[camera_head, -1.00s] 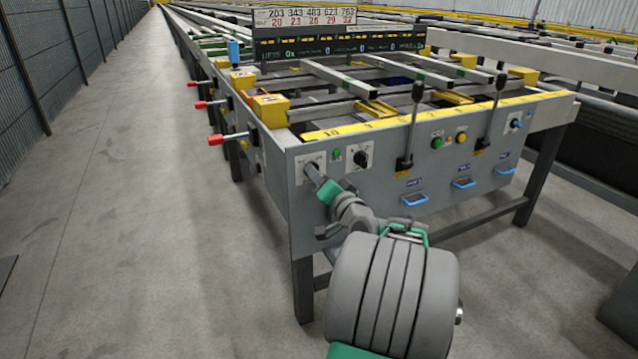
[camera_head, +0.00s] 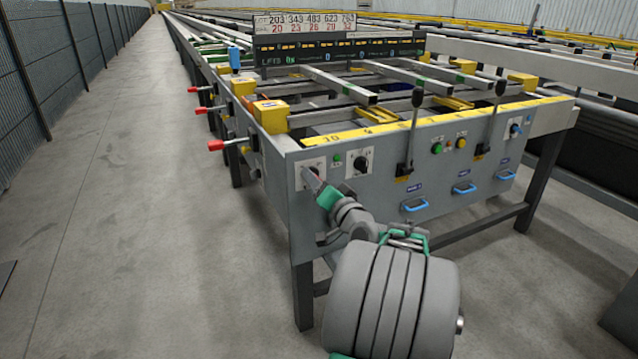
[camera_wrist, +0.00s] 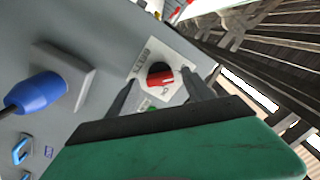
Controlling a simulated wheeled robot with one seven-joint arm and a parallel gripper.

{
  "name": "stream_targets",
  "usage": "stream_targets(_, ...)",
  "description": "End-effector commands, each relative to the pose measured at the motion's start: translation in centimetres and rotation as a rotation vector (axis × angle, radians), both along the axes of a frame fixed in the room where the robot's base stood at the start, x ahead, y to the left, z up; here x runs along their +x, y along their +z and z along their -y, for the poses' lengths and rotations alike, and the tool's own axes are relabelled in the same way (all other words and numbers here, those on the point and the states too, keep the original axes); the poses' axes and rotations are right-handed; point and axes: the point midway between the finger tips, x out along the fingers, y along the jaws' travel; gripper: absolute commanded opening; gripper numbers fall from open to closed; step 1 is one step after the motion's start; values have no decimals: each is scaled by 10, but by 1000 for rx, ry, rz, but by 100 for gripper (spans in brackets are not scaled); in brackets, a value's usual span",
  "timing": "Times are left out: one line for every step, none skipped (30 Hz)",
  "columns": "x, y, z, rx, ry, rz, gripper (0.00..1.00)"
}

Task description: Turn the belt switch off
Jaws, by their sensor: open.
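In the wrist view a rotary switch (camera_wrist: 160,76) with a black round base and a red grip sits on a white plate (camera_wrist: 143,68) on the grey panel. The plate's lettering is too small to read. My gripper (camera_wrist: 162,84) is open, one finger on each side of the switch in the picture; I cannot tell whether they touch it. In the head view my gripper (camera_head: 318,186) is at the left white plate (camera_head: 303,172) on the panel's front and largely hides the switch there.
A second plate with a black knob (camera_head: 360,163) and a green lamp (camera_head: 337,160) are close on the right. Two upright levers (camera_head: 413,128) (camera_head: 497,108) and blue handles (camera_head: 414,205) are further right. A blue fitting (camera_wrist: 42,91) is near. Red-tipped levers (camera_head: 216,145) stick out left over clear floor.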

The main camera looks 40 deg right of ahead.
Motion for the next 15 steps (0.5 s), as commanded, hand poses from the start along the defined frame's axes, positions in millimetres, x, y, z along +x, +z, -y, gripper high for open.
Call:
stream_targets(0, 0, 0, 0, 0, 0, 60)
stream_targets(-1, 0, 0, 0, 0, 0, 60)
stream_targets(-3, 1, 0, 0, -1, 0, 60)
stream_targets(-5, 1, -1, 0, -2, -1, 60)
stream_targets(-9, 2, -1, 0, -3, 0, 60)
stream_targets(-15, 3, -2, 0, -4, 0, 60)
stream_targets(-20, 3, -4, 1, -4, 0, 60)
stream_targets(-26, 3, -6, 1, -6, 0, 60)
stream_targets(-35, 3, -8, 1, -5, 0, 60)
stream_targets(-41, 3, -10, 2, -6, -1, 60)
stream_targets(-48, 3, -12, 1, -6, 0, 60)
stream_targets(-55, 3, -14, 2, -5, 1, 60)
stream_targets(-60, 2, -15, 1, -6, 0, 60)
stream_targets(-64, 2, -17, 1, -4, -1, 60)
stream_targets(-69, 1, -19, 2, -4, -1, 60)
